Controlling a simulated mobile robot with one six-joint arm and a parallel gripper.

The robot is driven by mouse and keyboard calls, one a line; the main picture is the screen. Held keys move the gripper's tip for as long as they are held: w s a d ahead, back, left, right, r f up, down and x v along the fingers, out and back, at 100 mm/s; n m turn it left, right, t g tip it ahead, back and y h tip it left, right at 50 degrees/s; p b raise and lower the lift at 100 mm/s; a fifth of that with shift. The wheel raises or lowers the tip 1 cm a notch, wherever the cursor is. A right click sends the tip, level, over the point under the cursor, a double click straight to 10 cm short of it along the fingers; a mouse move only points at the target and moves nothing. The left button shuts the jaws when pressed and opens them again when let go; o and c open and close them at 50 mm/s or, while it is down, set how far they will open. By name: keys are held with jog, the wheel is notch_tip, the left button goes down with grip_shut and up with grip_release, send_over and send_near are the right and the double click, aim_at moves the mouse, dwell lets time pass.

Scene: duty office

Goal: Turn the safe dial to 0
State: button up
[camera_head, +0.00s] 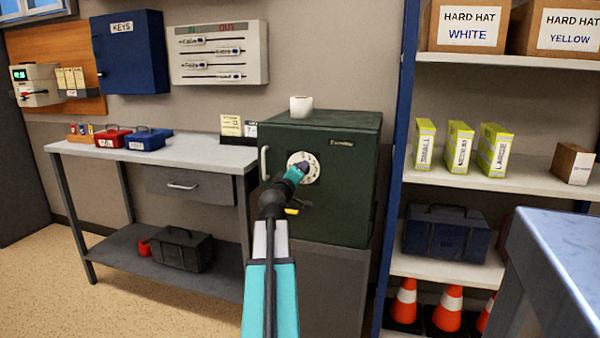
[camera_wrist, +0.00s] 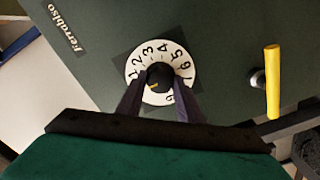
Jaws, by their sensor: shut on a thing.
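The dark green safe (camera_head: 345,180) stands on a grey cabinet, with a round white dial (camera_head: 293,160) on its front. In the wrist view the dial face (camera_wrist: 148,52) shows the numbers 2 to 7 around its upper and right side. My gripper (camera_wrist: 161,84) is shut on the black centre knob (camera_wrist: 160,73), one finger on each side. A short yellow mark on the knob points to the lower left. The fingers hide part of the lower dial, so the 0 is not readable.
A yellow lever handle (camera_wrist: 272,80) sits right of the dial in the wrist view. A white cup (camera_head: 301,106) stands on the safe. A workbench (camera_head: 200,150) is at left, a blue-framed shelf (camera_head: 470,180) at right, and a table corner (camera_head: 565,250) at front right.

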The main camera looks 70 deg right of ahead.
jog(key=o, duration=1.1)
jog(key=shift+c, duration=0.2)
jog(key=shift+a, duration=0.15)
jog(key=a+b, duration=0.2)
jog(key=a, duration=0.9)
jog(key=shift+s+f, duration=0.15)
jog(key=shift+s, duration=0.15)
jog(key=shift+a+b, duration=0.1)
jog(key=shift+b, duration=0.4)
jog(key=shift+a+b, duration=0.35)
jog(key=shift+b, duration=0.5)
jog(key=a+b, duration=0.1)
jog(key=b, duration=0.2)
jog(key=shift+s+a, duration=0.1)
jog(key=shift+a, duration=0.1)
